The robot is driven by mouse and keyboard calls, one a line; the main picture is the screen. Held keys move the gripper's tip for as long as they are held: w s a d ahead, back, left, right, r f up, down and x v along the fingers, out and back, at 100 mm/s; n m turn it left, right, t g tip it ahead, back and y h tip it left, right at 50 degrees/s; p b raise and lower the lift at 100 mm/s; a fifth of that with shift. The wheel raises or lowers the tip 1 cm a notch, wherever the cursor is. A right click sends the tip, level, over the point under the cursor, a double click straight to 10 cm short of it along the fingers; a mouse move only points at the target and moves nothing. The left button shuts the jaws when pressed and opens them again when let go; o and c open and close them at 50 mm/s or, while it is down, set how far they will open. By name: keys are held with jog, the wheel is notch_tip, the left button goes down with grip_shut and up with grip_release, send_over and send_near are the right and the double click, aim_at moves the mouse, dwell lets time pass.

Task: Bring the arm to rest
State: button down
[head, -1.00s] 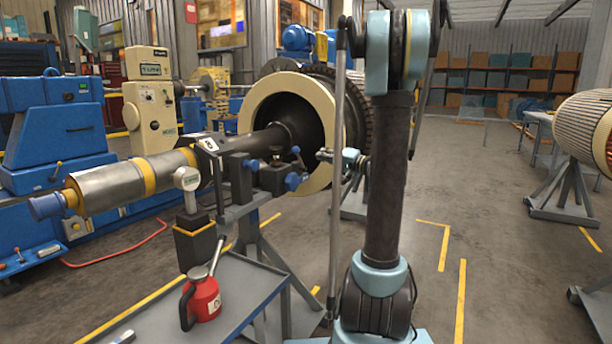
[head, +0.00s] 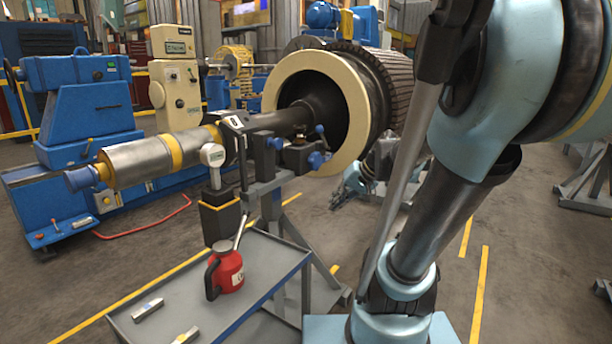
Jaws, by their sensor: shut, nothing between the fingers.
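My arm fills the right side of the head view, its pale-blue and dark links rising from the base and bending toward the upper right. My gripper (head: 343,197) shows small and partly hidden behind the arm, beyond the upright links and below the rotor's cream ring. It is shut with nothing in it, and appears apart from the stand.
A rotor shaft (head: 140,163) rests on a grey stand, its cream ring (head: 350,88) near my arm. A grey cart (head: 262,262) carries a red oil can (head: 229,270) and small metal blocks (head: 148,309). Blue machines stand left.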

jog(key=s+d+f+g+h, duration=0.1)
jog(key=s+d+f+h, duration=0.2)
jog(key=s, duration=0.4)
jog(key=s+d+f+g+h, duration=0.1)
jog(key=s+d+f+h, duration=0.2)
jog(key=s+d+f, duration=0.2)
jog(key=shift+s+d+f, duration=0.2)
jog(key=shift+s+d, duration=0.65)
jog(key=shift+s, duration=0.25)
jog(key=shift+w+f, duration=0.2)
jog(key=shift+w, duration=0.25)
